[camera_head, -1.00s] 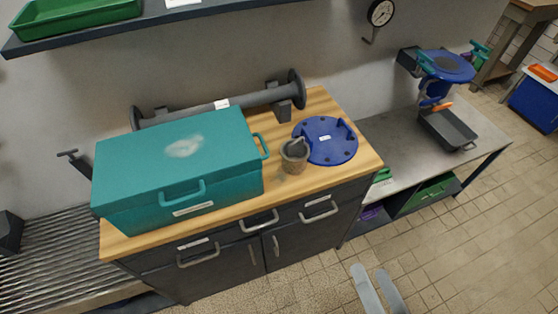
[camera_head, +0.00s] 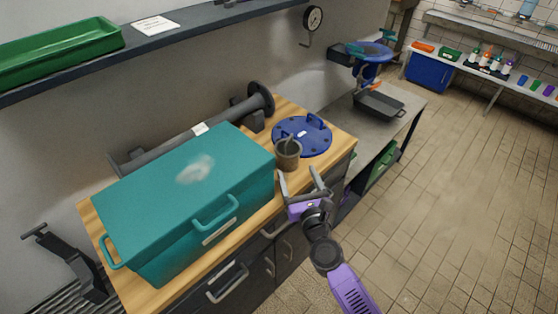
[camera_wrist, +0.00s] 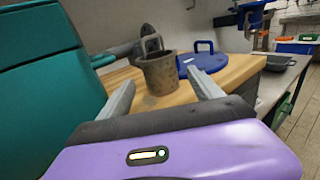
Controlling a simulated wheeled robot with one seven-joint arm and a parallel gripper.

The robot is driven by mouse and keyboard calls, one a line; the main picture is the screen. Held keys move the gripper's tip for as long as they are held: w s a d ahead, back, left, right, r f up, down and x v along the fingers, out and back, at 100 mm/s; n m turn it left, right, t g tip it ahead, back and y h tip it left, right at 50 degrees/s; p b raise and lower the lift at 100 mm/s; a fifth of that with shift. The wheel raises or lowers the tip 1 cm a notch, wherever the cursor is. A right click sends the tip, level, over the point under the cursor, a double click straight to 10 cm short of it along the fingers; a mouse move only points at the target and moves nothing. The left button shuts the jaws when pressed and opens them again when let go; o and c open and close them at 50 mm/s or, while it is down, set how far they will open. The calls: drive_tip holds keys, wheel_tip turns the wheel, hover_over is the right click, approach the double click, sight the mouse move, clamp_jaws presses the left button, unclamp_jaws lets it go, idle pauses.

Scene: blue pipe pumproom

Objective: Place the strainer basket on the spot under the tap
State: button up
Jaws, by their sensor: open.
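The strainer basket (camera_head: 287,154) is a small grey-brown cup with a handle loop on top. It stands upright on the wooden worktop, between the teal box and the blue flange disc; it also shows in the wrist view (camera_wrist: 160,72). My gripper (camera_head: 304,178) is open and empty, in front of the basket, with its fingers pointing towards it. In the wrist view the basket lies ahead, between and beyond the fingertips (camera_wrist: 162,88), not touched. A blue tap-like fitting (camera_head: 370,52) is on the wall at the back right, above a dark tray (camera_head: 379,104) on the metal bench.
The teal box (camera_head: 190,190) stands close left of the basket. The blue flange disc (camera_head: 302,136) lies just behind it on the worktop (camera_head: 343,147). A grey pipe (camera_head: 190,135) lies along the wall. The tiled floor (camera_head: 450,200) at right is clear.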

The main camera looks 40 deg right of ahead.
drive_tip(key=x, duration=0.7)
drive_tip(key=shift+w+f, duration=0.25)
drive_tip(key=shift+w, duration=0.1)
drive_tip(key=c, duration=1.4)
drive_tip(key=shift+r, duration=0.1)
wheel_tip(320, 180, up, 9)
drive_tip(key=p, duration=0.8)
drive_tip(key=shift+r, duration=0.15)
wheel_tip(320, 180, up, 11)
hover_over(291, 162)
drive_tip(key=w, duration=0.1)
drive_tip(key=shift+w+d, duration=0.15)
drive_tip(key=shift+d, duration=0.25)
